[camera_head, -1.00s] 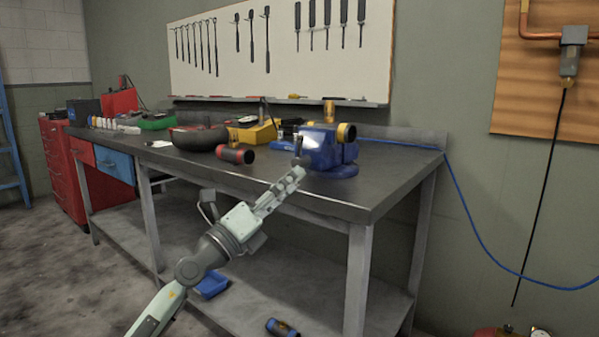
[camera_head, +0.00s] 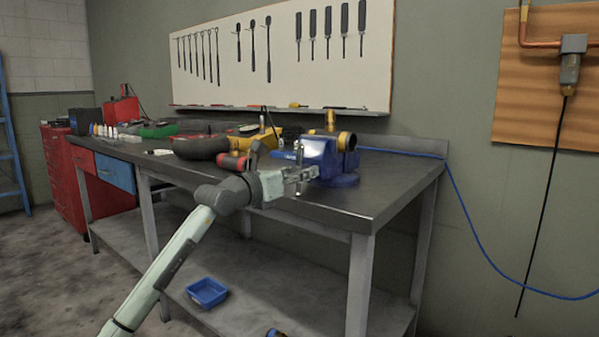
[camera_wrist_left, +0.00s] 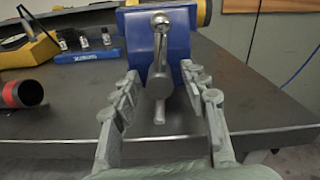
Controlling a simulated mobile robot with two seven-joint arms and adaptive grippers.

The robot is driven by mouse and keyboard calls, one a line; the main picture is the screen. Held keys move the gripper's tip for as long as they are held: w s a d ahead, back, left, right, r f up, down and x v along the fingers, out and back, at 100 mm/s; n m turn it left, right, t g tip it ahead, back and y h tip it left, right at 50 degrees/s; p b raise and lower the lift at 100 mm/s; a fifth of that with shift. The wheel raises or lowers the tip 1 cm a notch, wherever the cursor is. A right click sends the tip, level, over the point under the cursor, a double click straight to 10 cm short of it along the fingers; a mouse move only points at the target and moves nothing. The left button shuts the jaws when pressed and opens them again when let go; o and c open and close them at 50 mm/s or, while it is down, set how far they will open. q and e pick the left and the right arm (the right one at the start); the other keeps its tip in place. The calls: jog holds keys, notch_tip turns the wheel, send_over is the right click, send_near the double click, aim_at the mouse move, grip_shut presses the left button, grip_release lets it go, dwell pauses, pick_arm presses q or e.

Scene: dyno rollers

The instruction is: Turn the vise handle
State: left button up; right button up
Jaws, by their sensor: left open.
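The blue vise (camera_head: 328,160) is on the bench top near its right end, and its blue body fills the upper middle of the left wrist view (camera_wrist_left: 180,42). Its grey metal handle (camera_wrist_left: 160,85) hangs upright from the screw end, with a ball at the top. My left gripper (camera_head: 305,177) is open in front of the vise. In the left wrist view its two fingers (camera_wrist_left: 162,95) stand on either side of the handle, with gaps between. In the head view the gripper partly hides the handle. My right gripper is in neither view.
The dark workbench (camera_head: 375,193) has a red-ended cylinder (camera_head: 233,162), a black ring-like object (camera_head: 200,147) and a yellow tool (camera_head: 255,136) left of the vise. A blue bin (camera_head: 206,292) lies on the lower shelf. A blue cable (camera_head: 470,225) hangs at right.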

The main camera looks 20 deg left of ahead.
pick_arm(q)
jog(key=shift+w, duration=0.15)
jog(key=shift+c, duration=0.6)
grip_shut()
jog(key=shift+f, duration=0.1)
